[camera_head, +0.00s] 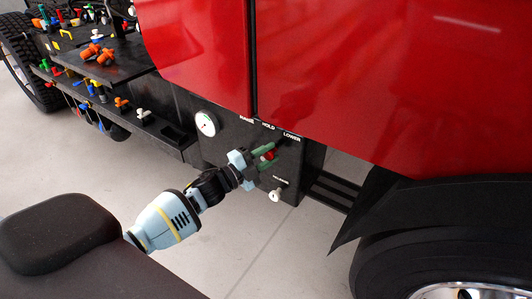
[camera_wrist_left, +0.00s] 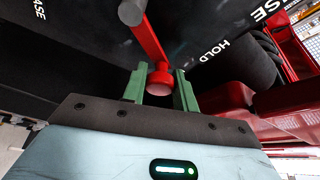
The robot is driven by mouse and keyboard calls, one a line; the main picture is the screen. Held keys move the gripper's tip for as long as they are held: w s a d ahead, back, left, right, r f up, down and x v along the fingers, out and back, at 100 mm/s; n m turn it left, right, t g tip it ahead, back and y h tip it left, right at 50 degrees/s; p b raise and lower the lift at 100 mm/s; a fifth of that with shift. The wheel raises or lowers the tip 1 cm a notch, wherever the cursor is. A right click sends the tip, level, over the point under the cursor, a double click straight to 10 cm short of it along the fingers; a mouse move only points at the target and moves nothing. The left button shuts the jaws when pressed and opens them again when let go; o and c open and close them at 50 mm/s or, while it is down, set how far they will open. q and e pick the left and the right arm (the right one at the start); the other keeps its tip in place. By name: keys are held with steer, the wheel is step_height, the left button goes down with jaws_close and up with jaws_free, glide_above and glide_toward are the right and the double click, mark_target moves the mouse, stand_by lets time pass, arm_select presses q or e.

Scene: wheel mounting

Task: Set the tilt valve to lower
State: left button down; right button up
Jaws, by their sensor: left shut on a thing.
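The tilt valve is on a black panel (camera_head: 230,135) under the red cab, with the labels RAISE, HOLD and LOWER along the top. Its red lever (camera_head: 269,155) is partly hidden by my gripper in the head view. In the left wrist view the red lever (camera_wrist_left: 150,42) runs from a round pivot down to a red knob. My left gripper (camera_head: 269,158) has its green fingers on either side of the knob, shut on it, as the left wrist view (camera_wrist_left: 161,88) also shows. I cannot tell exactly which label the lever points to. My right gripper is not in view.
A white gauge (camera_head: 206,123) is left of the valve, and a small pale knob (camera_head: 275,195) sits below it. A black fender (camera_head: 405,215) and wheel are at the right. A black rack (camera_head: 95,65) with colored fittings is at upper left.

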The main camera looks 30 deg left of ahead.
mark_target(266, 157)
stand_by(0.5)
arm_select(q)
steer(key=c, duration=1.1)
jaws_free()
steer(key=shift+d, duration=0.1)
steer(key=shift+s+f, duration=0.1)
steer(key=v, duration=0.6)
steer(key=shift+s+b, duration=0.2)
steer(key=shift+b, duration=0.1)
steer(key=shift+s+a, duration=0.4)
steer(key=shift+s, duration=0.15)
